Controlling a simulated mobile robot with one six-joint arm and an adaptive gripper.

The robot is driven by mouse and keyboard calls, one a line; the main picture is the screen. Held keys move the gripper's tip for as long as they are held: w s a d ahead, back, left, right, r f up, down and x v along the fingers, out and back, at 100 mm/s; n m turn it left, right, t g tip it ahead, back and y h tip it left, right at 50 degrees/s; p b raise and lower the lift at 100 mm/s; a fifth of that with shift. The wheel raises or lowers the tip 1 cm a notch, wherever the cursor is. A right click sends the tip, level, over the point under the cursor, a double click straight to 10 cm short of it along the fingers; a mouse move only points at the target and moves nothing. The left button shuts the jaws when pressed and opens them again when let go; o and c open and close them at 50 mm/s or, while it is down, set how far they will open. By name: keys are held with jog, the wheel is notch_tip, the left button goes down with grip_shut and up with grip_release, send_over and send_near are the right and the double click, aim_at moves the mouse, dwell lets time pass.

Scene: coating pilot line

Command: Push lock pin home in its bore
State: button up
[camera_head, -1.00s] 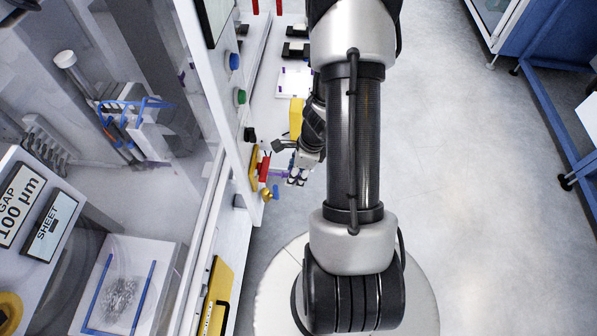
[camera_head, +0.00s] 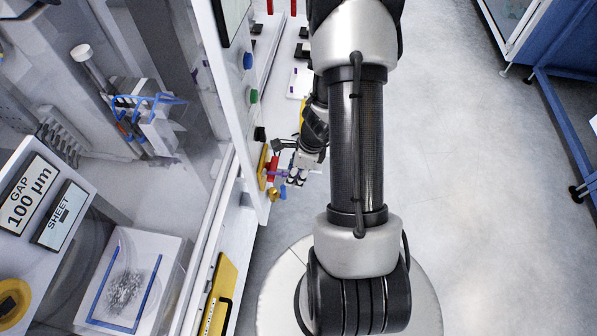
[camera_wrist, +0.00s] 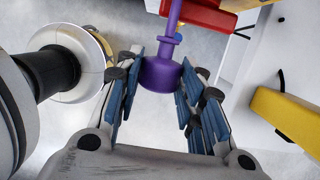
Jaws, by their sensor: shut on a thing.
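The purple lock pin (camera_wrist: 160,74) sits with its round head between the blue-padded fingers of my gripper (camera_wrist: 155,92) in the wrist view. My gripper is shut on the head, and the narrower stem with its collar points away toward a red block (camera_wrist: 205,15). In the head view, a little of the purple pin (camera_head: 279,175) shows between my gripper (camera_head: 291,179) and the red block (camera_head: 274,165) on the machine's side face. The bore and the pin's tip are hidden, so I cannot tell how deep the pin sits.
A yellow plate (camera_head: 262,166) lies behind the red block, and a brass knob (camera_head: 272,194) is just below it. A green button (camera_head: 253,96) and a blue button (camera_head: 248,61) are farther along the panel. Open floor (camera_head: 470,200) lies to the right.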

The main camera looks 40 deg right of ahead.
jog(key=shift+w+a, duration=0.65)
jog(key=shift+w, duration=0.05)
jog(key=o, duration=1.3)
jog(key=shift+c, duration=0.2)
jog(key=v, duration=1.2)
